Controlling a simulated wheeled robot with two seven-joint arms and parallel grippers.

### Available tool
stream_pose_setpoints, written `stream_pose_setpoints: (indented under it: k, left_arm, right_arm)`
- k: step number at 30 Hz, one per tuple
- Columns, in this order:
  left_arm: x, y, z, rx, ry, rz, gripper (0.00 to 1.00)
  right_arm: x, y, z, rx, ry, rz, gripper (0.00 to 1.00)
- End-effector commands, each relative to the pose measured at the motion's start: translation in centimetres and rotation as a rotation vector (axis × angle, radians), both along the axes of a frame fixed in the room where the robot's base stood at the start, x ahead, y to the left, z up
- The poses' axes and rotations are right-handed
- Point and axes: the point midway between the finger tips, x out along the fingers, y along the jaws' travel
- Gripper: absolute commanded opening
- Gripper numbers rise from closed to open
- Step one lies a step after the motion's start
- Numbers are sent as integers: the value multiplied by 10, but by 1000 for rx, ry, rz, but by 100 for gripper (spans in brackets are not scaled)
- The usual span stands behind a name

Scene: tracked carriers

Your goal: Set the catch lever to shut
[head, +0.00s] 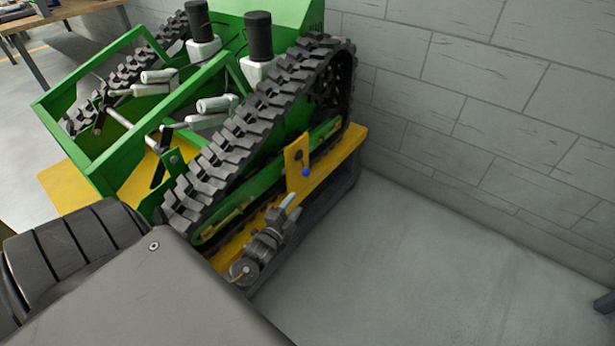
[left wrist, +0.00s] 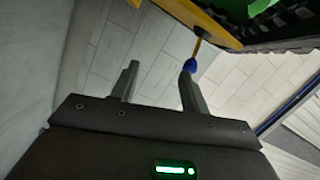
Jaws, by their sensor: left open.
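The catch lever (head: 302,163) is a short arm with a blue knob (head: 306,172) on a yellow upright plate (head: 293,160) at the side of the green tracked carrier (head: 285,130). In the head view the knob hangs below the pivot. My left gripper (head: 290,205) is just below and in front of it, empty. In the left wrist view my left gripper (left wrist: 158,70) has its fingers apart. The blue knob (left wrist: 190,66) shows at the tip of the right-hand finger, not between the fingers; I cannot tell whether they touch. My right gripper is out of view.
The carrier stands on a yellow platform (head: 70,192) with a dark base. A grey block wall (head: 480,90) runs behind and to the right. A wooden table (head: 65,10) stands at the far upper left.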

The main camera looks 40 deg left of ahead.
Motion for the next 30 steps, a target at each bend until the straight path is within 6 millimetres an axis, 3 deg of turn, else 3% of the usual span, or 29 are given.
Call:
stream_pose_setpoints:
  k: [7, 16, 30]
  left_arm:
    - [11, 7, 40, 151, -161, 9, 45]
    - [21, 10, 49, 163, -175, 12, 45]
    - [98, 26, 63, 162, -173, 11, 45]
  right_arm:
    - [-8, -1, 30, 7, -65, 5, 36]
    - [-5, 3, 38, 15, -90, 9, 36]
    - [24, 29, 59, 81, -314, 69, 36]
